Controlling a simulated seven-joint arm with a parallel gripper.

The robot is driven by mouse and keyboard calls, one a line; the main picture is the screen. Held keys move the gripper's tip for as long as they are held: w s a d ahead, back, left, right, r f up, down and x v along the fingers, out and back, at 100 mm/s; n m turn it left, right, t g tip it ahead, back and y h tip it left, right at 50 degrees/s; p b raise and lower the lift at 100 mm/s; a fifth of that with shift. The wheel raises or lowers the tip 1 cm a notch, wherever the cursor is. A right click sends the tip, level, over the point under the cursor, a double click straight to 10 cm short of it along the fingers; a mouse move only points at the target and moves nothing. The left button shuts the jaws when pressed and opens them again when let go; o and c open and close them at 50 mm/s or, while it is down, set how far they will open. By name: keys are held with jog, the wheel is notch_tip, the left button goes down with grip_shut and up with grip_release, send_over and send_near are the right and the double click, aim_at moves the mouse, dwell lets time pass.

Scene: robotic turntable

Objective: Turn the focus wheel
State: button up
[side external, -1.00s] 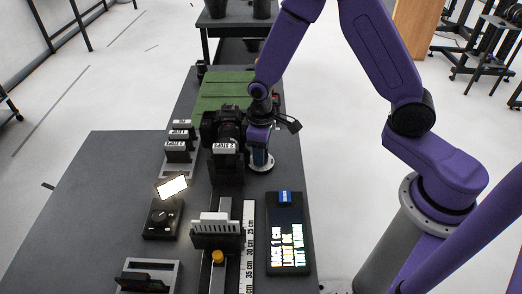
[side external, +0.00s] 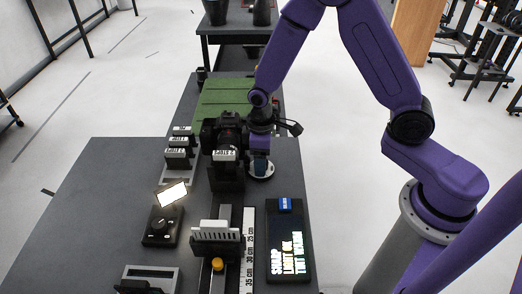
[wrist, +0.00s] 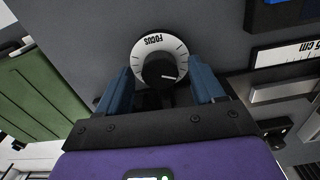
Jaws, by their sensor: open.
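The focus wheel (wrist: 145,48) is a white dial marked FOCUS with tick marks and a black knob (wrist: 165,70) at its centre. In the side external view, the dial (side external: 262,172) lies on the table to the right of the black camera (side external: 225,131), partly hidden by my gripper (side external: 260,163). In the wrist view, my gripper (wrist: 163,82) points at the dial with its blue fingers apart, one on each side of the knob. I cannot tell whether either finger touches the knob.
A black display panel (side external: 289,222) shows lines including SHARP and LIGHT OK. A card holder (side external: 218,238) stands beside a ruler (side external: 249,222). A lit lamp panel (side external: 171,195) and a knob box (side external: 162,227) are on the left. The left tabletop is clear.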

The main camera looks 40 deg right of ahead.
notch_tip(320, 180, up, 17)
jog(key=shift+r, duration=0.2)
dwell(0.4)
jog(key=shift+s, duration=0.1)
jog(key=s+d+n, duration=0.2)
jog(key=s, duration=1)
jog(key=s+d+n, duration=0.2)
jog(key=s+d, duration=0.1)
jog(key=s, duration=1)
jog(key=shift+d+f, duration=0.35)
jog(key=shift+f, duration=0.1)
jog(key=shift+w, duration=0.1)
jog(key=shift+c, duration=0.4)
dwell(1.3)
